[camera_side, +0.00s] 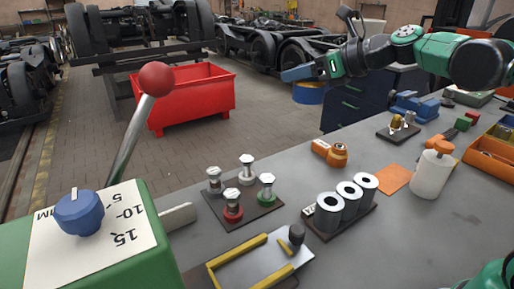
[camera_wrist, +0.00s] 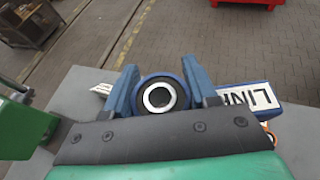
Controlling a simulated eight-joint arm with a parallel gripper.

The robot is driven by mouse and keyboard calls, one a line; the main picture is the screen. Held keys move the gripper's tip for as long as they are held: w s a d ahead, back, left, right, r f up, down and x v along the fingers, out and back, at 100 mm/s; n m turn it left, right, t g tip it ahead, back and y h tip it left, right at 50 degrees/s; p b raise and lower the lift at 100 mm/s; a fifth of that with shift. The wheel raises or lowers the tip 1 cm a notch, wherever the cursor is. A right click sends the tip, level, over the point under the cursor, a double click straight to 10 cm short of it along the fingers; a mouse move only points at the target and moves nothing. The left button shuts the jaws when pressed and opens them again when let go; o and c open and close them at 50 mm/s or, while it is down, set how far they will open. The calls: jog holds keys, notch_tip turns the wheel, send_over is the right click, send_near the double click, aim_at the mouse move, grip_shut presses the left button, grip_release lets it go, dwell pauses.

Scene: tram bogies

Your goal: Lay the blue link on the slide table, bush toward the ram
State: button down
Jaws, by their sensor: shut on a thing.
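My gripper (camera_side: 297,74) is raised over the far edge of the bench, high above it. In the wrist view its two blue fingers (camera_wrist: 160,76) are shut on the blue link (camera_wrist: 250,94), gripping it around its round eye. A silvery bush (camera_wrist: 159,97) with a dark bore sits in that eye. The link's labelled bar points right there. In the side view the blue link (camera_side: 309,95) hangs under the fingers, mostly hidden. A flat metal table with yellow rails (camera_side: 235,262), apparently the slide table, lies at the front edge. I cannot identify the ram surely.
A rack with several coloured-base bolts (camera_side: 241,197), three grey sleeves (camera_side: 345,203), an orange link (camera_side: 330,152) and a white bottle (camera_side: 432,174) stand on the bench. A red-balled lever (camera_side: 155,79) rises beside the green box (camera_side: 105,240). A red bin (camera_side: 195,98) stands on the floor.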

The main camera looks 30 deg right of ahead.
jog(key=shift+s+r+m+h, duration=0.25)
jog(key=shift+s+m+h, duration=0.1)
jog(key=shift+m+h, duration=0.05)
jog(key=shift+w+d+f+y, duration=0.15)
jog(key=shift+w+y, duration=0.15)
jog(key=shift+w, duration=0.2)
jog(key=w+d+f+n+g+y, duration=0.2)
jog(key=w+d+f+n+y, duration=0.15)
jog(key=w+n, duration=0.2)
jog(key=g+y, duration=0.1)
jog(key=y, duration=0.1)
send_over(284, 177)
jog(key=shift+h, duration=0.25)
notch_tip(284, 177, down, 21)
jog(key=shift+f, duration=0.1)
jog(key=shift+f, duration=0.1)
jog(key=shift+c, duration=1.3)
grip_release()
